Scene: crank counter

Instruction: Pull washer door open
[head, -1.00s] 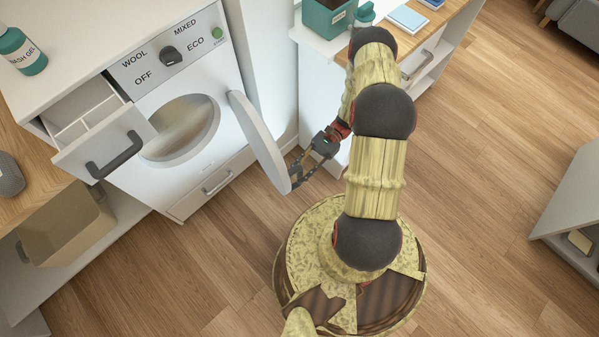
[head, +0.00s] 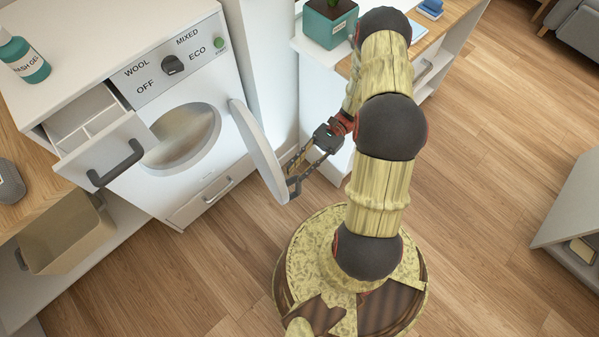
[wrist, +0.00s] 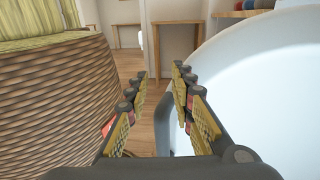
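The washer door (head: 258,150) is a white round panel, swung wide out from the washer front (head: 215,100), leaving the round opening (head: 180,138) exposed. Its dark grey handle (head: 294,188) is on the free edge, facing my base. My gripper (head: 293,168) is beside the door's outer side, its fingertips close to the handle. In the wrist view my gripper (wrist: 160,80) has its fingers apart, with the grey handle (wrist: 164,125) showing between them. The door (wrist: 255,90) fills the right side there. Whether a finger touches the handle I cannot tell.
A detergent drawer (head: 105,150) stands pulled out at the washer's upper left. A beige bin (head: 65,235) is on the lower shelf at left. A white counter with a teal planter (head: 328,25) is behind my arm. Wooden floor (head: 480,190) is clear at right.

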